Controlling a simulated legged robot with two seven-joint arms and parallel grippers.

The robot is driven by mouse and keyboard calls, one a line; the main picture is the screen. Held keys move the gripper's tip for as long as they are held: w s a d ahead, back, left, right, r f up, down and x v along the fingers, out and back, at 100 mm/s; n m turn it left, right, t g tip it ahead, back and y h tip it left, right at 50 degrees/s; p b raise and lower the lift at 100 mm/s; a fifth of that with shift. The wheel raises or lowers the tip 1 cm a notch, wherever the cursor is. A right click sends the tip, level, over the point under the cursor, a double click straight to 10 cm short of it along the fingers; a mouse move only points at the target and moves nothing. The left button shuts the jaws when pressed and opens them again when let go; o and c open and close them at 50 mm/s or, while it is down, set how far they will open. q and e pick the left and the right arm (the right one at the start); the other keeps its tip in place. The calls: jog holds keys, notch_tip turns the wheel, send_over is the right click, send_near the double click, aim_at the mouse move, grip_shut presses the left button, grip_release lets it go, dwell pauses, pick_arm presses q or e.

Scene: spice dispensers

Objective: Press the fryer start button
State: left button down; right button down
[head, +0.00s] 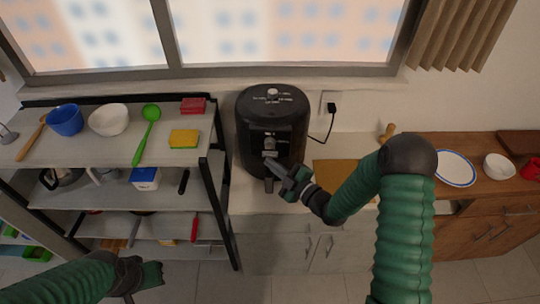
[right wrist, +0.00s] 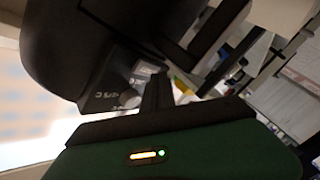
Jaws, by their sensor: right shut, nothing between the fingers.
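The black fryer (head: 258,112) stands upright on the white counter by the wall. Its top carries a small light knob and white markings. A small grey panel (head: 269,143) shows on its front, just above my right gripper (head: 271,164). My right gripper is shut and empty, its tips close to the fryer's front; I cannot tell whether they touch. In the right wrist view the fryer (right wrist: 70,45) looms large, with white lettering and a grey round part (right wrist: 130,98) beside my shut fingers (right wrist: 157,90). I cannot make out which part is the start button. My left gripper (head: 146,277) is low at the left, away from the fryer; its jaw state is unclear.
A metal shelf (head: 70,148) left of the fryer holds bowls, a green ladle (head: 146,133), sponges and a kettle. A brown board (head: 340,172) lies right of the fryer. A plate (head: 455,168) and white bowl (head: 499,166) stand farther right. A cord runs to the wall socket.

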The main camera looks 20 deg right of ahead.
jog(key=shift+w+d, duration=0.2)
jog(key=shift+w, duration=0.35)
dwell(0.8)
jog(key=shift+s+a+b, duration=0.25)
jog(key=shift+s+b, duration=0.1)
jog(key=shift+s, duration=0.4)
jog(key=s, duration=0.1)
jog(key=s+a, duration=0.1)
jog(key=s, duration=0.2)
jog(key=shift+s+a, duration=0.35)
jog(key=shift+a, duration=0.05)
dwell(0.5)
